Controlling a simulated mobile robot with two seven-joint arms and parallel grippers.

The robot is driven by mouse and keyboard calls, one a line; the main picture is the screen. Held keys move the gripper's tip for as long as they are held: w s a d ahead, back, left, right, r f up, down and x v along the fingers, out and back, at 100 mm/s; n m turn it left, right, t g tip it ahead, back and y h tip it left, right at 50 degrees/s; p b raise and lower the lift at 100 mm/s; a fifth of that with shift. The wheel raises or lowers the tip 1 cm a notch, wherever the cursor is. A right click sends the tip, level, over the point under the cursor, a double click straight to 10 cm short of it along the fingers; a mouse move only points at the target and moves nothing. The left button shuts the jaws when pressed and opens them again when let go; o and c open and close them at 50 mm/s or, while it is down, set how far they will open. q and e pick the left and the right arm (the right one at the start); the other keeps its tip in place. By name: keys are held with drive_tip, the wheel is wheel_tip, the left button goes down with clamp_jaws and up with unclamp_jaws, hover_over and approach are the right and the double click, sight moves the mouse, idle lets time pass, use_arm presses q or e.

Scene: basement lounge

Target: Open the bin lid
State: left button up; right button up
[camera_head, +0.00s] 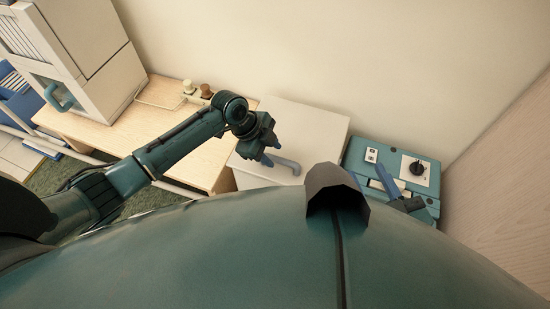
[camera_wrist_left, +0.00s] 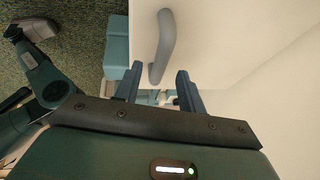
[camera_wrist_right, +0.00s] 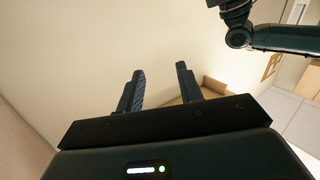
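The bin is the white box (camera_head: 312,125) against the wall, with a flat pale lid that looks closed. A grey bar handle (camera_head: 284,164) lies at the lid's near edge. It also shows in the left wrist view (camera_wrist_left: 166,42), with its lower end in the gap between the fingers. My left gripper (camera_head: 266,155) is open at the handle's left end; I cannot tell whether it touches. My right gripper (camera_wrist_right: 161,82) is open and empty, facing the wall. In the head view its blue fingers (camera_head: 388,184) show over the teal unit, right of the bin.
A teal unit (camera_head: 357,153) with a knob panel stands right of the bin. A wooden desk (camera_head: 150,120) with a white cabinet-like machine (camera_head: 95,60) is on the left. A wooden panel (camera_head: 500,175) bounds the right side.

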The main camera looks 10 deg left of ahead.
use_arm(q)
drive_tip(key=shift+b+x, duration=0.3)
drive_tip(key=shift+x, duration=1.05)
drive_tip(key=shift+c, duration=0.3)
clamp_jaws()
